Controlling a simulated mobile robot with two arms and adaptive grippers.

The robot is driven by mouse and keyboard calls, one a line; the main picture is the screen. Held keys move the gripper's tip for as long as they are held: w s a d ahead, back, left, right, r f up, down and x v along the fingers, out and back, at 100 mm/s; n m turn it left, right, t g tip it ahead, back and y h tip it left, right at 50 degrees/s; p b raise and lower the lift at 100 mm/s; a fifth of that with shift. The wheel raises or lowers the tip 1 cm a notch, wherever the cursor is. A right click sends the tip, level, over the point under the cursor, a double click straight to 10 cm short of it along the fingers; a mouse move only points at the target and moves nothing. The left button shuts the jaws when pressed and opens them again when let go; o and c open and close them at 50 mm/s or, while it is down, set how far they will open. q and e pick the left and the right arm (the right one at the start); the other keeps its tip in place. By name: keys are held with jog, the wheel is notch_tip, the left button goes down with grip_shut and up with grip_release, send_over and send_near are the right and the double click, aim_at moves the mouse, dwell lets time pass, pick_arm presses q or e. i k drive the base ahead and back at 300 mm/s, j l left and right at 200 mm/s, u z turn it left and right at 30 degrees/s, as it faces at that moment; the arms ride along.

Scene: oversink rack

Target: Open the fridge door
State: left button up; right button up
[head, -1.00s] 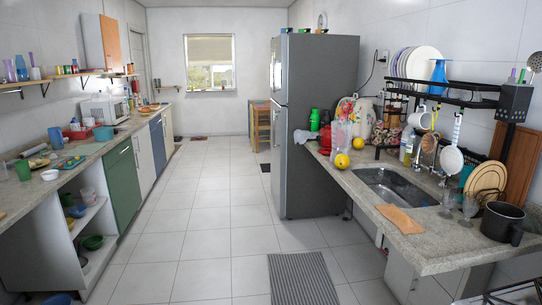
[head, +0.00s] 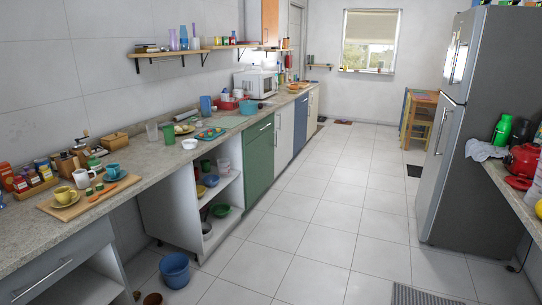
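The fridge (head: 485,135) is a tall grey two-door unit on the right side of the head view. Its dark side panel faces me, and its door fronts face left toward the aisle. The upper freezer door (head: 459,55) and the lower fridge door (head: 438,165) both look shut and show at a steep angle. A long pale handle (head: 441,131) runs along the lower door. Neither of my grippers is in view.
A long counter (head: 140,165) with dishes, a microwave (head: 257,83) and green and blue cabinets runs along the left. A blue bucket (head: 175,268) and a striped mat (head: 425,296) are on the floor. The tiled aisle (head: 310,220) is clear. A right counter edge (head: 510,192) stands by the fridge.

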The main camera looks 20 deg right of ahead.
aim_at(449, 115)
jog(key=i+l+z, duration=0.4)
jog(key=i, duration=0.15)
jog(key=i+l+z, duration=0.25)
jog(key=i+z, duration=0.15)
jog(key=i, duration=0.15)
jog(key=i+z, duration=0.35)
jog(key=i, duration=0.25)
